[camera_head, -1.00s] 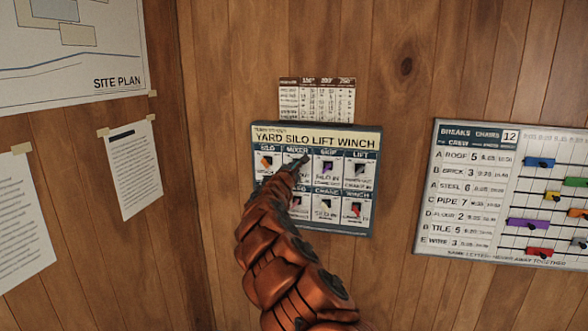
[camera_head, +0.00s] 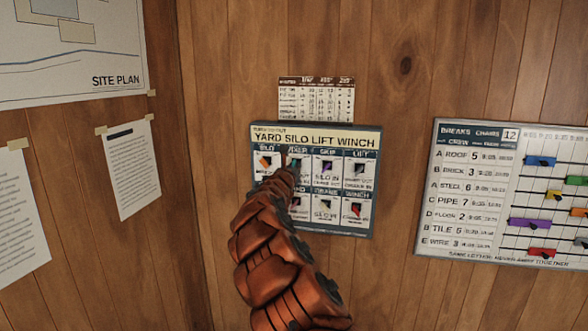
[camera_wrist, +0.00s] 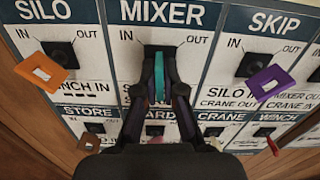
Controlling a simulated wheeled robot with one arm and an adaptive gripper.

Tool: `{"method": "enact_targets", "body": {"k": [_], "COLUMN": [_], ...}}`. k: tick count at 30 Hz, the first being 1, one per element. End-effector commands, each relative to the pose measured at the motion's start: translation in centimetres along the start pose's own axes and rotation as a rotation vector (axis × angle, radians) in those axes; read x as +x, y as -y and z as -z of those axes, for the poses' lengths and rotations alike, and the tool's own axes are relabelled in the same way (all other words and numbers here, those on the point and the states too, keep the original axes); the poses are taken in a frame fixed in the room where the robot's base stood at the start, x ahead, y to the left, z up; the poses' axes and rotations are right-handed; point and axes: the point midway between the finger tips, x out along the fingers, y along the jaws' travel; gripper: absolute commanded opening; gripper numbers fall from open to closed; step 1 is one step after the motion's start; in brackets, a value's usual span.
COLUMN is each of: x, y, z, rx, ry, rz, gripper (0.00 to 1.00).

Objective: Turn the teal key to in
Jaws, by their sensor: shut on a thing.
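The teal key (camera_wrist: 159,77) sits in the MIXER lock, under the IN and OUT marks. In the wrist view it looks narrow and upright, midway between the two marks. My gripper (camera_wrist: 159,74) is shut on it, one finger on each side. In the head view my gripper (camera_head: 291,168) is at the MIXER panel in the top row of the key board (camera_head: 314,232), and my arm covers part of the bottom row.
The orange key (camera_wrist: 43,73) in the SILO lock is left of my gripper, and the purple key (camera_wrist: 270,82) in the SKIP lock is right. Several more keys are in the bottom row. A breaks board (camera_head: 428,190) hangs to the right, with bare wall between.

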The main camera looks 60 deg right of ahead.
Motion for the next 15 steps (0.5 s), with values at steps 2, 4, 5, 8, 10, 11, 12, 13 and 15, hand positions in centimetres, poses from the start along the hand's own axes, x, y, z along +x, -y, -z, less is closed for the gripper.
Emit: {"method": "enact_targets", "body": {"k": [2,4,5,8,10,11,12,13,15], "x": [-0.02,-0.02,-0.02,-0.02,-0.01,-0.01,-0.01,-0.01,0.0], "y": [-0.08,-0.04,-0.02,0.05,0.11,0.12,0.16,0.18,0.22], "z": [-0.03,-0.08,-0.1,-0.15,-0.17,-0.18,-0.17,-0.18,-0.18], "rx": [-0.071,-0.137,-0.165,-0.254,-0.314,-0.338,-0.369,-0.39,-0.438], "ry": [-0.002,-0.002,-0.002,-0.001,-0.001,-0.001,-0.001,-0.001,-0.001], "rz": [-0.002,-0.002,-0.002,-0.001,-0.001,-0.001,-0.001,0.0,0.0], "gripper": [0.0,0.0,0.0,0.0,0.0,0.0,0.0,0.0,0.0]}}
